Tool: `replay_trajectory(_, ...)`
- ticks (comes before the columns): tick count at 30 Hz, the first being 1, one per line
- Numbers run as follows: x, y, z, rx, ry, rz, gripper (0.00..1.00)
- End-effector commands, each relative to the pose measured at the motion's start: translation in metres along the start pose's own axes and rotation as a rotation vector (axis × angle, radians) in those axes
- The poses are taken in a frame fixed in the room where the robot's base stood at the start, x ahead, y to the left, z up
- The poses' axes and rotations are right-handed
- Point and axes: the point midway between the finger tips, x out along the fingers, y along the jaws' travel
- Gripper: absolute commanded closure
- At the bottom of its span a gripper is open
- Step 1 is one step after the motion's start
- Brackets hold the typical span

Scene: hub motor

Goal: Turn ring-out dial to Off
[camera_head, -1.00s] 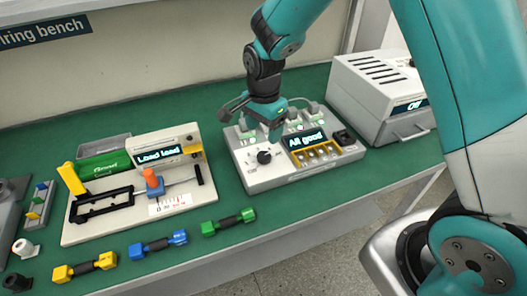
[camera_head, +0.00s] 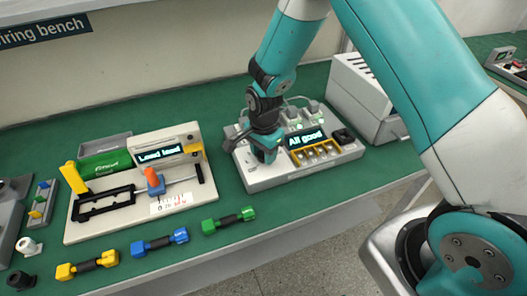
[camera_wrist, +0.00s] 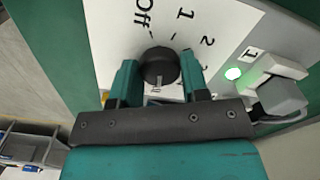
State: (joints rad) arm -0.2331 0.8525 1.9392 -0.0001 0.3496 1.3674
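The ring-out dial (camera_wrist: 160,65) is a round black knob on a white panel. The labels "Off" (camera_wrist: 143,15), "1" and "2" arc around its far side in the wrist view. A pale mark shows on the knob's near side; which label the dial is set to is unclear. My gripper (camera_wrist: 160,70) is open, with one teal finger on each side of the knob. The fingers are close to it; contact cannot be made out. In the head view my gripper (camera_head: 265,155) hides the dial on the grey test unit (camera_head: 265,183), whose screen (camera_head: 305,138) reads "All good".
A lit green lamp (camera_wrist: 233,73) and a grey connector (camera_wrist: 283,97) are right of the dial. The "Load lead" fixture (camera_head: 130,220) stands left on the green bench. Green (camera_head: 228,220), blue and yellow leads lie along the front. A white box (camera_head: 360,95) stands behind right.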

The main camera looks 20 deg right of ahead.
Motion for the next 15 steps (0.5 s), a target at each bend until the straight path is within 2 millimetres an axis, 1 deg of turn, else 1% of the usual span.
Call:
replay_trajectory(1, -0.0002, 0.0001, 0.0000, 0.000, 0.000, 0.000, 0.76)
replay_trajectory(2, -0.0002, 0.0001, 0.0000, 0.000, 0.000, 0.000, 0.82)
replay_trajectory(10, -0.0003, 0.0001, 0.0001, -0.018, 0.000, 0.001, 0.82)
replay_trajectory(15, -0.0003, 0.0000, 0.0000, -0.082, 0.000, 0.001, 0.82)
